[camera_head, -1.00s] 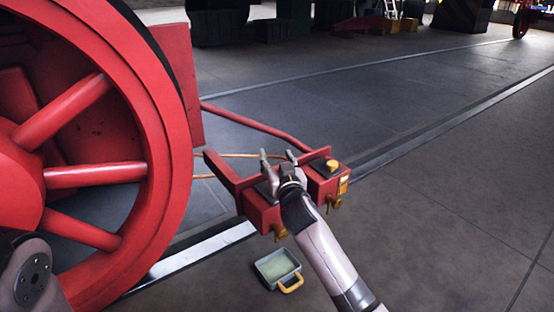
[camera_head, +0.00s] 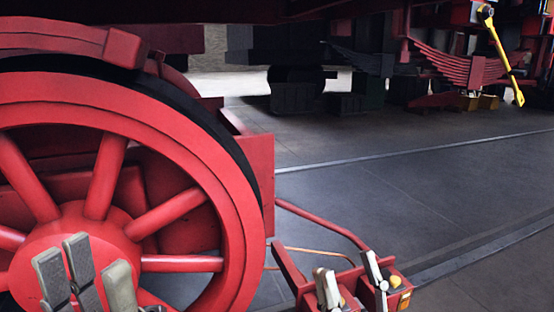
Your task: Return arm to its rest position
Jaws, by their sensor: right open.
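My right gripper (camera_head: 350,272) is at the lower edge of the head view with its fingertips spread apart. It shows in front of a red bracket assembly (camera_head: 286,268) with a yellow knob (camera_head: 394,281). Whether it touches the bracket cannot be told. My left gripper (camera_head: 98,272) is at the lower left in front of the hub of a large red spoked wheel (camera_head: 232,215). Several grey finger parts point upward there. I see nothing held between them, and its lower part is cut off by the frame.
A red rod (camera_head: 320,222) and thin copper pipes run from the wheel side to the bracket. A red leaf spring (camera_head: 455,65) and a yellow-handled tool (camera_head: 503,55) are at the upper right. Dark floor (camera_head: 400,195) with rails is open to the right.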

